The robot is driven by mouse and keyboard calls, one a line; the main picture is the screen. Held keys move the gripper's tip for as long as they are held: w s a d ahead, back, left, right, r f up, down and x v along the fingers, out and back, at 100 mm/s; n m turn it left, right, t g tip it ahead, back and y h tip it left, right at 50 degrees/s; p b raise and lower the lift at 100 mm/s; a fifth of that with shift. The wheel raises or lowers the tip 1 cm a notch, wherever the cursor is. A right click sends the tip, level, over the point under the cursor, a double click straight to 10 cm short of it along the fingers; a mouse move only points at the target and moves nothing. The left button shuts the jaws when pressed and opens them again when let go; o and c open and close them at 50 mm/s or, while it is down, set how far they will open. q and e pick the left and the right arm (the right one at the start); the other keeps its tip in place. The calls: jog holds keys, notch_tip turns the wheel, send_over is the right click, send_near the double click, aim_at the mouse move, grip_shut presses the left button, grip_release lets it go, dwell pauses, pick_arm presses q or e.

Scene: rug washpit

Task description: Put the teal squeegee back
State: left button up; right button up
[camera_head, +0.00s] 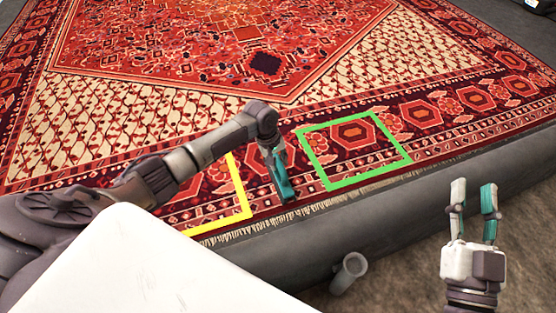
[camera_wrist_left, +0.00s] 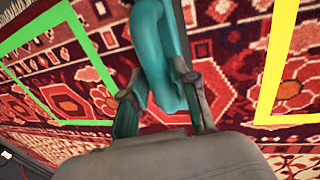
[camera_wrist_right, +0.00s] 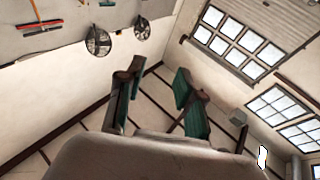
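The teal squeegee (camera_wrist_left: 155,50) is between the fingers of my left gripper (camera_wrist_left: 165,90) in the left wrist view. A smooth, rounded teal part fills the gap at the fingertips, and the fingers look shut on it. The rest runs out of the picture at the top. In the head view my left gripper (camera_head: 275,160) points down over the rug border, with teal (camera_head: 284,188) showing at its lower end. My right gripper (camera_head: 474,205) is raised at the right, open and empty; its parted fingers also show in the right wrist view (camera_wrist_right: 157,85).
A yellow outline (camera_head: 240,190) and a green outline (camera_head: 393,134) mark the patterned rug (camera_head: 340,85) on either side of my left gripper. A grey ledge (camera_head: 400,210) runs along its near edge. The right wrist view shows a wall with a red tool (camera_wrist_right: 40,27) and round objects (camera_wrist_right: 98,40).

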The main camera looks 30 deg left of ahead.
pick_arm(q)
jog(key=shift+o, duration=0.8)
